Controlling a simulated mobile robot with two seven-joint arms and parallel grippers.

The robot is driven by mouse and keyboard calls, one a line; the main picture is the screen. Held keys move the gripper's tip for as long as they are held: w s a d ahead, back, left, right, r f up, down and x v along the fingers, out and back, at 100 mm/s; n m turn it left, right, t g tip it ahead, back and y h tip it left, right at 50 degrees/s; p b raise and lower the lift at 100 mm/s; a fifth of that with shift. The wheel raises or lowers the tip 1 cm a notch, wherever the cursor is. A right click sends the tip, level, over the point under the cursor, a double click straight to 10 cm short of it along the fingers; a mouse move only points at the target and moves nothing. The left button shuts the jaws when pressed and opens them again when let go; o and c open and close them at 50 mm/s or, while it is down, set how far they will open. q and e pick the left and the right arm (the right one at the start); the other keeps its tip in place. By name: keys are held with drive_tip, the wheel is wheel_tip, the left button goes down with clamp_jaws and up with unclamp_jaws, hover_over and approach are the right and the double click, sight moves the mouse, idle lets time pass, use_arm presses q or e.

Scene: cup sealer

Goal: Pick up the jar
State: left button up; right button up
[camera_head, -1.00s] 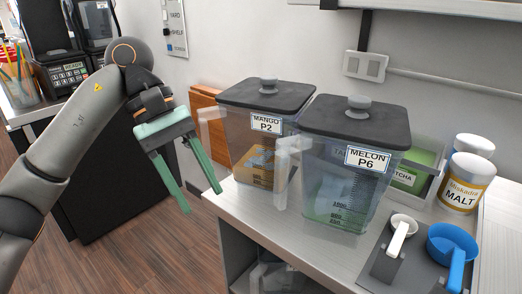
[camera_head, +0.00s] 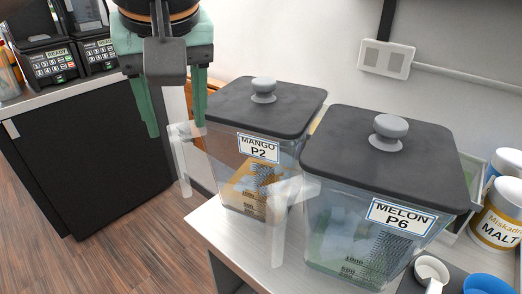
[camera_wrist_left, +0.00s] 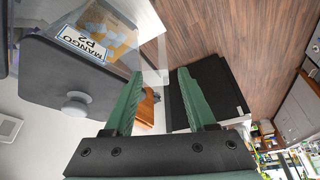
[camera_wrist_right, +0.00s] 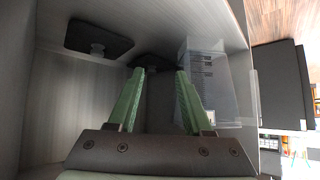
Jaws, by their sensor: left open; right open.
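Two clear square jars with dark lids stand on the counter in the head view: the MANGO P2 jar (camera_head: 236,172) with orange contents and the MELON P6 jar (camera_head: 350,236) to its right. My left gripper (camera_head: 177,128) is open and empty, pointing down beside the mango jar's clear handle (camera_head: 183,160). The mango jar (camera_wrist_left: 112,32) fills the upper left of the left wrist view, beside the open left fingers (camera_wrist_left: 160,76). My right gripper (camera_wrist_right: 159,74) is open inside a grey compartment. A clear marked container (camera_wrist_right: 212,80) stands right of its fingers.
White MALT tubs (camera_head: 497,220), a white scoop (camera_head: 432,270) and a blue scoop (camera_head: 487,284) sit at the counter's right. A black cabinet (camera_head: 95,150) stands at left, across open floor. A dark lid with knob (camera_wrist_right: 98,38) shows in the compartment.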

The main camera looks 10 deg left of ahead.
sight(180, 157)
use_arm(q)
drive_tip(key=b+x, duration=0.1)
drive_tip(key=x, duration=0.5)
drive_tip(key=shift+w+a+f, duration=0.15)
drive_tip(key=shift+w+f, duration=0.05)
drive_tip(key=shift+f, duration=0.1)
drive_tip(key=shift+s+b+x, duration=0.2)
drive_tip(key=shift+b+x, duration=0.1)
drive_tip(key=shift+x, duration=2.6)
drive_tip(key=shift+a, duration=0.15)
clamp_jaws()
use_arm(e)
drive_tip(key=shift+s+a+f, duration=0.15)
drive_tip(key=shift+a+f, duration=0.3)
drive_tip(key=shift+f, duration=0.3)
use_arm(q)
drive_tip(key=shift+w+r, duration=0.1)
drive_tip(key=shift+r, duration=0.1)
